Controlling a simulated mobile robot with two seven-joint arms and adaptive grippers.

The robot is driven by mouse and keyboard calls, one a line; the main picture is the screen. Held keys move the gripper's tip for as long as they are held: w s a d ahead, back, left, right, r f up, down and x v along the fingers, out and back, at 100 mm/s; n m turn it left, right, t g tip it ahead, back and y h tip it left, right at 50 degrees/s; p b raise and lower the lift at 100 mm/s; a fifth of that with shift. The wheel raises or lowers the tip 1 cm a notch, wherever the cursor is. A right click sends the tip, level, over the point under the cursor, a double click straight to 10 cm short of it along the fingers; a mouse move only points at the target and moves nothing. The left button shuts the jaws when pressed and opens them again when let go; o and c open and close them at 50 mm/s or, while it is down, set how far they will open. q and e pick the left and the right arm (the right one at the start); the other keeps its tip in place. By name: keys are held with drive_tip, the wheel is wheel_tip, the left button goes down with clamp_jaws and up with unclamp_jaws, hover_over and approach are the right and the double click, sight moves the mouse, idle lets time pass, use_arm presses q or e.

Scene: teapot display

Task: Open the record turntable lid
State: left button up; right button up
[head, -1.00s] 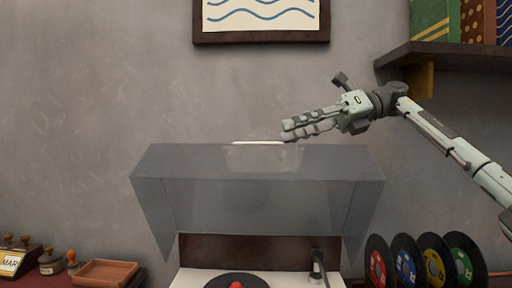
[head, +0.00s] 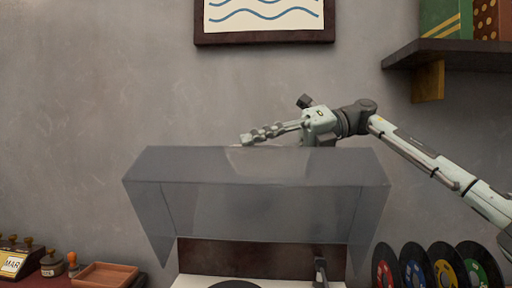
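The record turntable's lid (head: 265,212) is a see-through grey box, raised and tilted up above the turntable base. The turntable base (head: 195,282) shows at the bottom of the head view, with its dark back panel (head: 235,257), tonearm (head: 321,270) and part of a black record (head: 236,284). My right gripper (head: 274,118) is just above or behind the lid's upper edge, fingers stretched left and thumb standing apart above them. It looks open and holds nothing. I cannot tell whether the fingers touch the lid. My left gripper is out of view.
Several records with coloured labels (head: 420,268) stand upright at the lower right. A wooden tray (head: 106,274) and stamps (head: 52,264) lie at the lower left. A wall shelf (head: 448,56) is at the upper right, above my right arm. A framed picture (head: 265,40) hangs above the lid.

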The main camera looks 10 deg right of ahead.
clamp_jaws()
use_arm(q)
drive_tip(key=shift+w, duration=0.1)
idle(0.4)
